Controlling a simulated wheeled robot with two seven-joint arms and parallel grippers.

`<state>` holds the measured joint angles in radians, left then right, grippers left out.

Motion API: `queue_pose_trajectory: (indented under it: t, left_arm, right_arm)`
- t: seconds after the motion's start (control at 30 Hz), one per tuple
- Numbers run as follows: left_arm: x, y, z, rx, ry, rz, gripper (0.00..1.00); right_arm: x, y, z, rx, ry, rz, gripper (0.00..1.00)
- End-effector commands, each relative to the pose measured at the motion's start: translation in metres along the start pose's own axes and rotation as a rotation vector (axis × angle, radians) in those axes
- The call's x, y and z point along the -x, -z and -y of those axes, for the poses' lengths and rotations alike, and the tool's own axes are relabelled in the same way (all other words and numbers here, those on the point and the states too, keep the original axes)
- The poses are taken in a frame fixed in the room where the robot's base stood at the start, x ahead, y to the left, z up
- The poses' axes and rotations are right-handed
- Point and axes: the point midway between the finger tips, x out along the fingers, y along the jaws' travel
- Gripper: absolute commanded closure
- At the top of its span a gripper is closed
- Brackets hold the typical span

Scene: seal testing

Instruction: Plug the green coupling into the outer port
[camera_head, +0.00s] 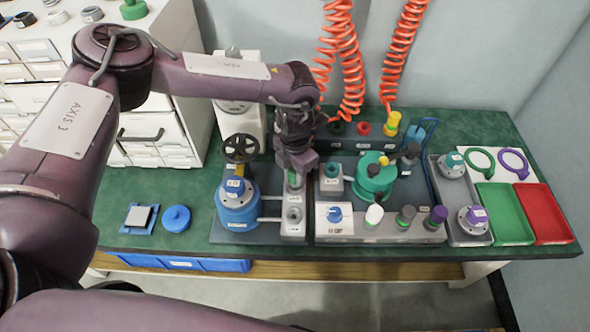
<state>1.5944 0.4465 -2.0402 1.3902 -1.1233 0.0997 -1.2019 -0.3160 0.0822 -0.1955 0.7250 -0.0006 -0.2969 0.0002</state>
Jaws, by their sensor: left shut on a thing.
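My left gripper (297,168) points down over the narrow grey port block (293,232) in the middle of the bench. It is shut on a small part with a green band, which looks like the green coupling (293,181). The gripper hides most of it, and I cannot tell whether it touches or enters a port. A port (293,214) with a round opening shows on the block, nearer the front edge than the gripper. My right gripper is not in view.
Left of the block stands a blue vessel (238,208) with a handwheel behind. At right are a green vessel (375,175), a front row with several capped fittings (405,216), and green (503,212) and red (541,212) trays. Orange coiled hoses (345,60) hang behind.

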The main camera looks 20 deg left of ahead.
Motion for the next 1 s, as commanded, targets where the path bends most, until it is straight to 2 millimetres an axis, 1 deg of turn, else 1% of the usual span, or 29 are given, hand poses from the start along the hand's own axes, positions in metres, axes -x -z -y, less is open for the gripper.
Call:
queue_pose_trajectory:
  t: [0.5, 0.77, 0.8, 0.97, 1.0]
  left_arm:
    - [-0.014, 0.001, 0.000, 0.000, -0.001, -0.001, 0.93]
    - [-0.017, 0.002, -0.001, 0.001, -0.002, -0.006, 0.93]
    - [-0.018, 0.003, -0.001, 0.001, -0.002, -0.007, 0.66]
    - [-0.018, 0.002, -0.001, 0.001, -0.001, -0.005, 0.45]
    - [-0.018, 0.001, -0.001, 0.001, -0.001, -0.004, 0.43]
  right_arm:
    - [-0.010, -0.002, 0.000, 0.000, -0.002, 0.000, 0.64]
    - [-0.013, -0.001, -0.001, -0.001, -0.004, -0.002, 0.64]
    - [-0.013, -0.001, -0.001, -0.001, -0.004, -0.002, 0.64]
    - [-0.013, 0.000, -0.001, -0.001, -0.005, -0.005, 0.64]
    - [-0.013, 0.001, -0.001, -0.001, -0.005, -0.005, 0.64]
